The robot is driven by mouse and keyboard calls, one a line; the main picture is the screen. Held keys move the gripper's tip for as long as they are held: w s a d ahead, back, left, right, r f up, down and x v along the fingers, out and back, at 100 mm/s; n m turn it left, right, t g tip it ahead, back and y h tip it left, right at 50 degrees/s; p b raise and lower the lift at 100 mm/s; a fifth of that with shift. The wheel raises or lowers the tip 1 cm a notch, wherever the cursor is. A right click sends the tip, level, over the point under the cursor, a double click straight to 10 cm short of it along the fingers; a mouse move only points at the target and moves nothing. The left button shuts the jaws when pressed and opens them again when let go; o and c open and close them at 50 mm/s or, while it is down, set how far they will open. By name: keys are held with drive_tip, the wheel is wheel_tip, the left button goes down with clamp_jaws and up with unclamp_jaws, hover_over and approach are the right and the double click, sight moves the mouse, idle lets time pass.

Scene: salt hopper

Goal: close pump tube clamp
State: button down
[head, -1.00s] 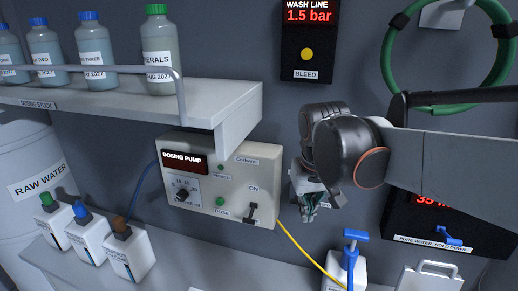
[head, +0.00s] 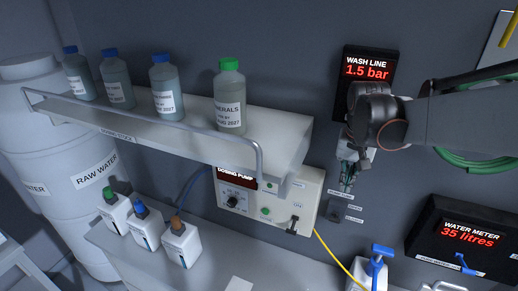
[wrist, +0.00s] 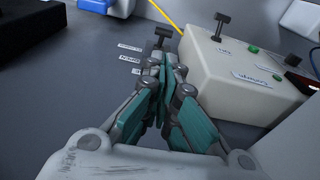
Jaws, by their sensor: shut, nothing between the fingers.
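A small dark fitting (head: 337,211) with small labels is on the wall right of the dosing pump; it looks like the pump tube clamp. In the wrist view its dark T-shaped handle (wrist: 162,33) stands just beyond my fingertips, beside the labels (wrist: 129,57). I cannot tell whether it is set open or closed. My gripper (head: 347,183) is above the fitting in the head view, pointing down, with nothing held. In the wrist view the teal-padded fingers (wrist: 164,70) are together, apart from the handle as far as I can tell.
The dosing pump (head: 307,207) with its own switch lever (wrist: 222,22) is close beside my gripper. The shelf (head: 275,135) with bottles juts out to the left. The wash line display (head: 368,62) is above; the water meter (head: 420,225) is lower right. A yellow tube (head: 333,256) runs below.

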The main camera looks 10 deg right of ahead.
sight(335, 219)
drive_tip(key=shift+w+a+r, duration=0.1)
drive_tip(key=shift+w+r, duration=0.1)
drive_tip(key=shift+r, duration=0.1)
drive_tip(key=shift+f, duration=0.1)
wheel_tip(335, 219, down, 14)
drive_tip(key=w+p, duration=0.1)
drive_tip(key=p, duration=0.1)
drive_tip(key=shift+d, duration=0.45)
drive_tip(key=shift+s+a+f+t+h+b, duration=0.15)
drive_tip(key=shift+s+a+t+h+b, duration=0.15)
drive_tip(key=shift+t+b, duration=0.45)
idle(0.5)
